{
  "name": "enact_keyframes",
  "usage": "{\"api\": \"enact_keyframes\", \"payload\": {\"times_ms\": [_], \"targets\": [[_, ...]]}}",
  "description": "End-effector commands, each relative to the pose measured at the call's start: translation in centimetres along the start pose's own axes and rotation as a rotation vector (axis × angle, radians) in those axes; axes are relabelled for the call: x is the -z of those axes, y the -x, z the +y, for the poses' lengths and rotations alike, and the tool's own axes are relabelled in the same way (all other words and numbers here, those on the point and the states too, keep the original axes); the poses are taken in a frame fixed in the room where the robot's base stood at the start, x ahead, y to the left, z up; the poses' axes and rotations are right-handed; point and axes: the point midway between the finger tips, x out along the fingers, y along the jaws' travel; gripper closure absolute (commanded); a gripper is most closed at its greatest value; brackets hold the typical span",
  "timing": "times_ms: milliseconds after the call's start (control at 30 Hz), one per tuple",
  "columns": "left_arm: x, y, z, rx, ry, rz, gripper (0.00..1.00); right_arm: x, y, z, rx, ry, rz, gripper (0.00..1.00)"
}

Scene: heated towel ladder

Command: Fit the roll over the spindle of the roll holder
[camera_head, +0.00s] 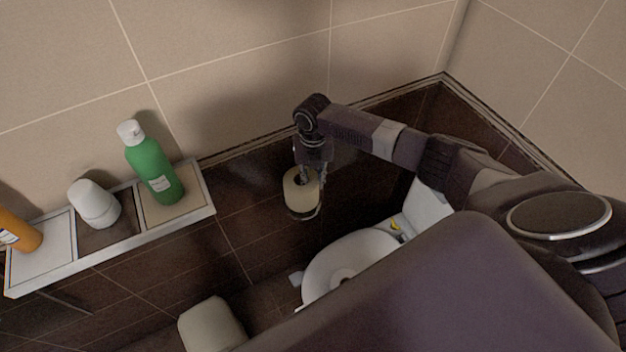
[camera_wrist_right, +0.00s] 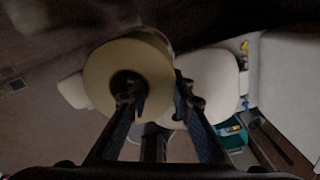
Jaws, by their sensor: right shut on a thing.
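The roll (camera_head: 302,190) is a cream paper roll with a round core, held upright in front of the dark tiled wall. My right gripper (camera_head: 313,172) comes from above and is shut on it. In the right wrist view the roll (camera_wrist_right: 108,72) shows its end face, with one finger of the gripper (camera_wrist_right: 158,100) at the dark core and another outside its right side. A thin dark curved rim (camera_head: 304,215) shows just under the roll; it may be part of the roll holder. The spindle is hidden, so I cannot tell whether the roll is around it. My left gripper is not in view.
A toilet (camera_head: 350,262) stands below and right of the roll. A wall shelf (camera_head: 110,250) at left carries a green bottle (camera_head: 155,172), a white container (camera_head: 94,204) and an orange bottle (camera_head: 18,232). A pale rounded object (camera_head: 210,325) is at the bottom.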

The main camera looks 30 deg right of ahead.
Motion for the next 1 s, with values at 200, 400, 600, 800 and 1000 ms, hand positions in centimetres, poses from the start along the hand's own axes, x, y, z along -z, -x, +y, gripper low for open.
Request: {"api": "enact_keyframes", "payload": {"times_ms": [200,400,600,800,1000], "targets": [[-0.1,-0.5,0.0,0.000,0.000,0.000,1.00,0.0,-0.7,0.0,0.000,0.000,0.000,1.00],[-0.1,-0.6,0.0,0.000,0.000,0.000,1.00,0.0,-0.8,0.0,0.000,0.000,0.000,0.72],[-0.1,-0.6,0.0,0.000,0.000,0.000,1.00,0.0,-0.8,0.0,0.000,0.000,0.000,0.59],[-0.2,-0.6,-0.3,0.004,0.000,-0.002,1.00,0.0,-0.8,0.0,0.000,0.000,0.000,0.59],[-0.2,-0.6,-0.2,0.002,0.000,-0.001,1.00,-0.1,1.3,0.0,-0.001,0.000,-0.003,0.59]]}}
